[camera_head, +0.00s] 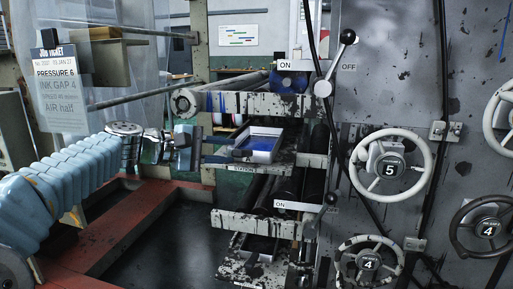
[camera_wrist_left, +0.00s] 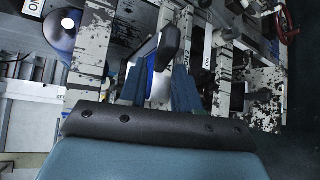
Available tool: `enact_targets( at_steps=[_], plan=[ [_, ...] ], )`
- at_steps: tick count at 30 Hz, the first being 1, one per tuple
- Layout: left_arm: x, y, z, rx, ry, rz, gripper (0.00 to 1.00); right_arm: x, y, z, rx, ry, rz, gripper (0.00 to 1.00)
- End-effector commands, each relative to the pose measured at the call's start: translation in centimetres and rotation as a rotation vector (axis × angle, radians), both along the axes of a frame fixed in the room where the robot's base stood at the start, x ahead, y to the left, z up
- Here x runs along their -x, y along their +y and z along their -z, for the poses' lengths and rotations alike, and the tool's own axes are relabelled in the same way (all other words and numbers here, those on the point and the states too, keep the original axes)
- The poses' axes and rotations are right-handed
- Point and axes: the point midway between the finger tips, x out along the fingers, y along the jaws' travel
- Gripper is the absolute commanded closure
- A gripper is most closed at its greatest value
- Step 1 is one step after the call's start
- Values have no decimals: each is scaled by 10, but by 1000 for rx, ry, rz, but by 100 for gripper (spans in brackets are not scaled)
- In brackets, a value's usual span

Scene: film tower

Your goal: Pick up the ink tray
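The ink tray (camera_head: 271,152), a white box with blue ink inside, sits on the paint-chipped shelf of the middle press unit in the head view. My left gripper (camera_head: 222,149) reaches in from the left, its blue fingers level with the tray's near left side. In the left wrist view the fingers (camera_wrist_left: 159,92) stand apart, with a white and blue part of the tray (camera_wrist_left: 160,84) showing between them. I cannot tell whether either finger touches it. My right gripper is in neither view.
Black-spotted press bars lie above (camera_head: 262,104) and below (camera_head: 238,224) the tray. A lever with a black knob (camera_head: 347,37) and a handwheel numbered 5 (camera_head: 389,170) are at right. A job ticket (camera_head: 56,87) hangs at upper left. A red frame (camera_head: 118,222) edges the dark floor opening.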

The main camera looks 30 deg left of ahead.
Motion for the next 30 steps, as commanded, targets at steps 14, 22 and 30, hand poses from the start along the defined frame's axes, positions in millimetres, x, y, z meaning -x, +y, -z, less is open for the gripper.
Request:
enact_targets(
  at_steps=[14, 22, 30],
  plan=[
    [-49, -27, 19, -1, 2, 0, 68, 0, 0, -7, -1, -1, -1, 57],
    [-53, -29, 21, -1, 1, -2, 68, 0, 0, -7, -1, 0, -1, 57],
    [-53, -29, 21, -1, 1, -2, 100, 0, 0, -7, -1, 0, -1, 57]
  ],
)
